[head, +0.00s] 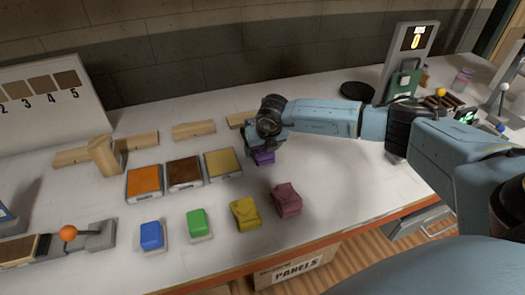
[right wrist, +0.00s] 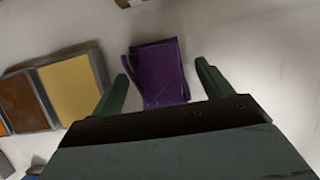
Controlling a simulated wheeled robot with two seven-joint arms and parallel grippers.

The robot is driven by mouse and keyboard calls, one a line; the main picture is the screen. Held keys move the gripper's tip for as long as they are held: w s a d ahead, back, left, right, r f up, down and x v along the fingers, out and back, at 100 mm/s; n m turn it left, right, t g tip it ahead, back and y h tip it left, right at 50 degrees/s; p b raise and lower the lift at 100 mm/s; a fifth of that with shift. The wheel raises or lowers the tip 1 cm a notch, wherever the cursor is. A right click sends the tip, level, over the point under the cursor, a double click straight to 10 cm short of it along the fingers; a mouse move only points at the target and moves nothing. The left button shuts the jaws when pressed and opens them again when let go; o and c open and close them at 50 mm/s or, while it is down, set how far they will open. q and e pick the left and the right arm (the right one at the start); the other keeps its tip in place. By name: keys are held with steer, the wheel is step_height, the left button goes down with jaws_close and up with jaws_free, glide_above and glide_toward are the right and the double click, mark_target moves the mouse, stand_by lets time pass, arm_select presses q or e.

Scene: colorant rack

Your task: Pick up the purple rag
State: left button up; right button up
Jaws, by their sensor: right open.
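The purple rag (head: 264,158) lies on the white table in the head view, right of the yellow panel and partly hidden by my right gripper (head: 262,148). In the right wrist view the purple rag (right wrist: 160,73) is a folded dark purple cloth. My right gripper (right wrist: 160,85) is open, with its two green fingers apart on either side of the rag's near part. The fingers do not close on it. How high they are above the table is hard to tell. My left gripper does not show.
Orange (head: 144,183), brown (head: 185,173) and yellow (head: 223,163) panels lie left of the rag. In front are blue (head: 151,235), green (head: 196,223), yellow (head: 245,213) and mauve (head: 287,199) items. Wooden blocks (head: 194,130) lie behind. The table right of the mauve item is clear.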

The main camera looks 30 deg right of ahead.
steer(key=shift+w+f, duration=0.2)
steer(key=shift+f, duration=0.35)
steer(key=c, duration=1.1)
steer(key=shift+o, duration=0.2)
step_height(320, 180, up, 10)
steer(key=shift+r, duration=0.1)
